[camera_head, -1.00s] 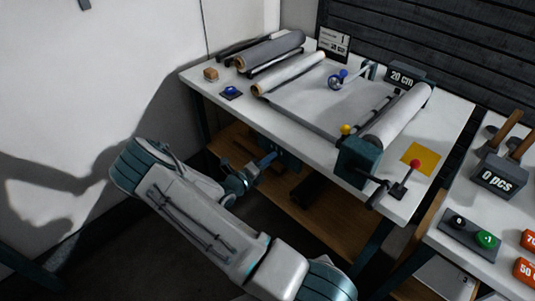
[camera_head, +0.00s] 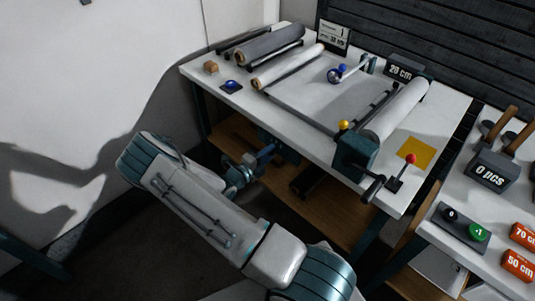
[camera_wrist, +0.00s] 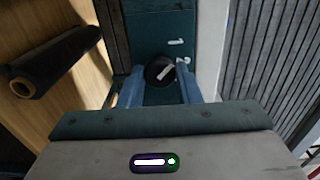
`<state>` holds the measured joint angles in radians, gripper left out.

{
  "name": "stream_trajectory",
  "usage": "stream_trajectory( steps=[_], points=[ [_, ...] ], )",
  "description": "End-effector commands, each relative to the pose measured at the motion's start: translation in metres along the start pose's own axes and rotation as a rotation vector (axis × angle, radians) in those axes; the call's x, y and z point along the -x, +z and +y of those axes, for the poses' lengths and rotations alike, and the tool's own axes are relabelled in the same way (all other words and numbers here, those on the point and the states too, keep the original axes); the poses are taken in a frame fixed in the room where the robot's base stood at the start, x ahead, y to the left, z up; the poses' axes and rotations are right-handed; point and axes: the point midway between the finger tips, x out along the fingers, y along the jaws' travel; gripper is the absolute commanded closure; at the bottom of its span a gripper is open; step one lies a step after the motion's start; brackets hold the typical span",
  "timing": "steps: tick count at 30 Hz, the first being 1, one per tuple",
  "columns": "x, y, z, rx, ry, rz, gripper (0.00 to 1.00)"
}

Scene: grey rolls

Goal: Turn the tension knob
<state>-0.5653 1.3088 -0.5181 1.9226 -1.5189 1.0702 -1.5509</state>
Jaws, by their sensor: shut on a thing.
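The tension knob (camera_wrist: 160,71) is a round black dial with a white pointer bar, on a teal panel (camera_wrist: 150,30) in the wrist view. The pointer slants toward the upper right, and white marks (camera_wrist: 178,52) show on the panel above and right of the knob. My gripper (camera_wrist: 160,82) is shut on the knob, with one blue finger on each side. In the head view my gripper (camera_head: 262,156) reaches under the table's front edge, and the knob is hidden there.
Above is the white table (camera_head: 220,98) with grey rolls (camera_head: 270,44), a roller (camera_head: 398,108) and a red-tipped lever (camera_head: 411,159). A wooden shelf (camera_head: 335,218) lies below, with a dark roll (camera_wrist: 55,60) on it. A side table with buttons (camera_head: 464,228) stands right.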

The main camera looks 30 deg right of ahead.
Motion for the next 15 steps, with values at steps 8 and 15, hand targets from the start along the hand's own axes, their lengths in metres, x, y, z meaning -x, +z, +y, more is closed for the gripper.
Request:
stream_trajectory(
  steps=[8,15],
  points=[
    [-0.0001,-0.0013,0.0009,0.001,0.001,0.002,0.48],
    [0.0010,0.0001,0.0004,-0.001,0.001,-0.001,0.48]
  ],
)
